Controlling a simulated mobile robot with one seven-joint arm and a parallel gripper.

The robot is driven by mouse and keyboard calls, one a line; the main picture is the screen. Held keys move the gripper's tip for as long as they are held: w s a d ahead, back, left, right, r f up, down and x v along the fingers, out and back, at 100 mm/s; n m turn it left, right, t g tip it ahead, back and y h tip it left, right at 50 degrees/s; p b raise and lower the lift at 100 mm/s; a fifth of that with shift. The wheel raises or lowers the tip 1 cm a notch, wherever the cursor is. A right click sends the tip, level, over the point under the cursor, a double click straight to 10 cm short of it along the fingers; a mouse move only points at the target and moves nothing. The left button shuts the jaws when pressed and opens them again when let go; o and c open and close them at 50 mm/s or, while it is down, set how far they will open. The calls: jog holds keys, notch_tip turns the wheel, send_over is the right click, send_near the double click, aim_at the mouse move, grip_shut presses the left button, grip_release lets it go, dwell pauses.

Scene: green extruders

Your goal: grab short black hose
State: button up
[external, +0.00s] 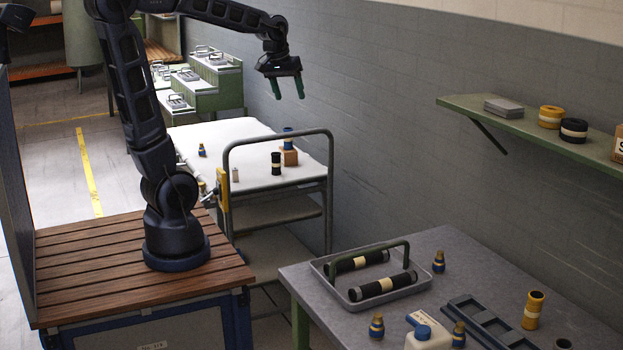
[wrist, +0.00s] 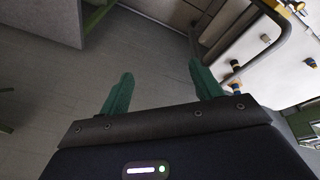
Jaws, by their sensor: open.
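A short black hose (external: 276,163) stands upright on the white top of the cart in the external view. Two longer black hoses with pale bands, a rear one (external: 357,262) and a front one (external: 383,286), lie in a grey tray (external: 345,300) on the near table.
The cart (external: 225,150) has a raised tube handle (external: 277,136) on its near side. A wall shelf (external: 540,125) juts out at right.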

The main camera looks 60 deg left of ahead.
jog(key=w+a+f+n, duration=0.3)
jog(key=w+a+n, duration=0.2)
jog(key=w+a, duration=0.5)
jog(key=n+g, duration=0.3)
jog(key=n, duration=0.9)
send_over(276, 163)
jog(key=a, duration=0.2)
notch_tip(276, 163, down, 28)
jog(key=f, duration=0.1)
jog(key=shift+n, duration=0.3)
jog(key=shift+w+f, duration=0.15)
jog(key=shift+f, duration=1.6)
jog(key=shift+w+f, duration=0.15)
jog(key=shift+f, duration=1.65)
jog(key=shift+w+f, duration=0.15)
jog(key=shift+f, duration=1.6)
jog(key=c, duration=1.1)
jog(key=shift+c, duration=0.2)
